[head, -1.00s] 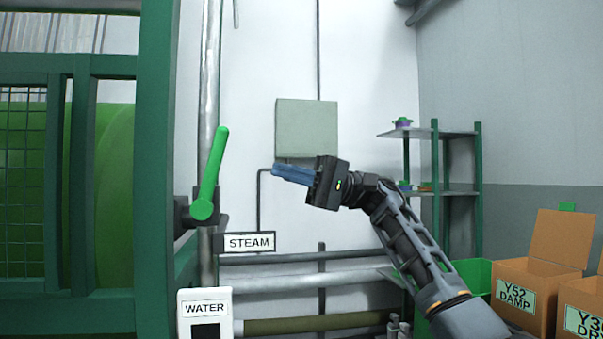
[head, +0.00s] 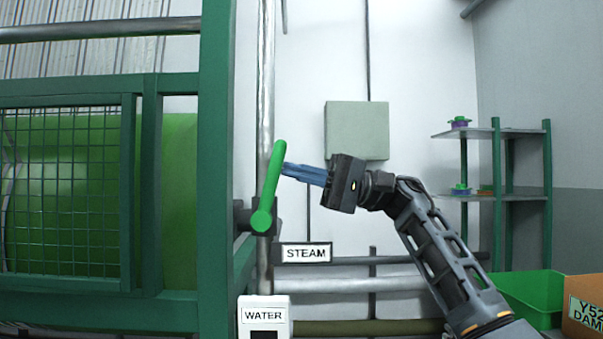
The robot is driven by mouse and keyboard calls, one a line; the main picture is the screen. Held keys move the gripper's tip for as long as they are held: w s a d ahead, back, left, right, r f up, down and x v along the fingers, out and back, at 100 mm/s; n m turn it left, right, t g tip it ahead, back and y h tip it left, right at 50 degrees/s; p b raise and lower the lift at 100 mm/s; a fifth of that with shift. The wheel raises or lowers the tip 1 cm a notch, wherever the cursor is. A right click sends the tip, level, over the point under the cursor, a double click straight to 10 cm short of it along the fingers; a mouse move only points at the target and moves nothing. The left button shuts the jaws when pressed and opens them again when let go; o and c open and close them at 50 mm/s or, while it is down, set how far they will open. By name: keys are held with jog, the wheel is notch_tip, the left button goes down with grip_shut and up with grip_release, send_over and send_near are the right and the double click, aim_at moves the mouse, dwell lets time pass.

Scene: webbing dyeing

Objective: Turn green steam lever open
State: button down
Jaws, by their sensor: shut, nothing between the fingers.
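The green steam lever (head: 270,185) is on a dark valve body on the vertical pipe, just right of the green machine frame. It points up, tilted slightly right. The STEAM sign (head: 306,253) is below and right of it. My gripper (head: 285,169) is shut and empty, with its blue fingers pointing left. In the picture its fingertips are right beside the upper part of the lever; I cannot tell whether they touch it.
The green machine frame (head: 216,170) with a mesh guard fills the left. A WATER box (head: 264,314) stands below the lever. A grey wall box (head: 357,131) is behind my gripper. A shelf (head: 500,134), a green bin (head: 528,290) and a cardboard box (head: 587,300) are at right.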

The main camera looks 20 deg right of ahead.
jog(key=shift+w+a+r+m+h+b, duration=0.2)
jog(key=shift+a+r+h+b, duration=0.3)
jog(key=shift+h, duration=0.3)
jog(key=shift+w+a+r+m+h+b, duration=0.15)
jog(key=shift+a+r+h+b, duration=0.15)
jog(key=shift+a+h, duration=0.4)
jog(key=shift+d, duration=0.1)
jog(key=shift+f, duration=0.1)
